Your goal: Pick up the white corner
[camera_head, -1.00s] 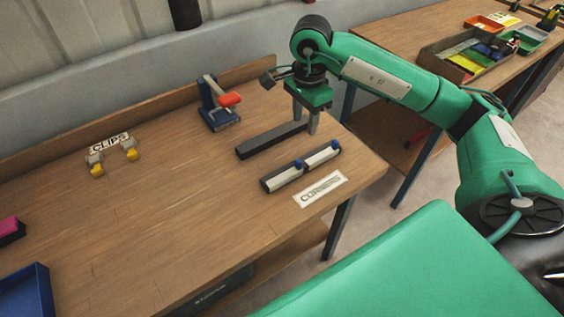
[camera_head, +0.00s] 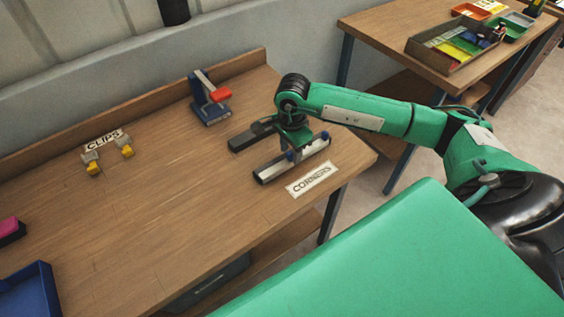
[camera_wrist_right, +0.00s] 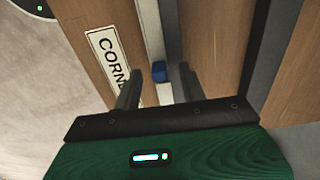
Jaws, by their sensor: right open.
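White corners lie end to end in a dark holder (camera_head: 262,182) behind the CORNERS label (camera_head: 312,179). One white corner (camera_head: 273,172) shows at the left, another (camera_head: 316,147) at the right, with small blue knobs. My right gripper (camera_head: 305,155) is low over the holder and partly hides it. In the right wrist view, its open fingers (camera_wrist_right: 159,88) stand either side of a white corner (camera_wrist_right: 151,38) and a blue knob (camera_wrist_right: 158,71). Whether the fingers touch the corner cannot be told. My left gripper is not in view.
A dark bar (camera_head: 242,141) lies behind the holder. A blue clamp with a red handle (camera_head: 212,103) stands further back. Yellow-grey clips (camera_head: 91,163) and a blue tray (camera_head: 28,290) are at the left. The table's middle is clear.

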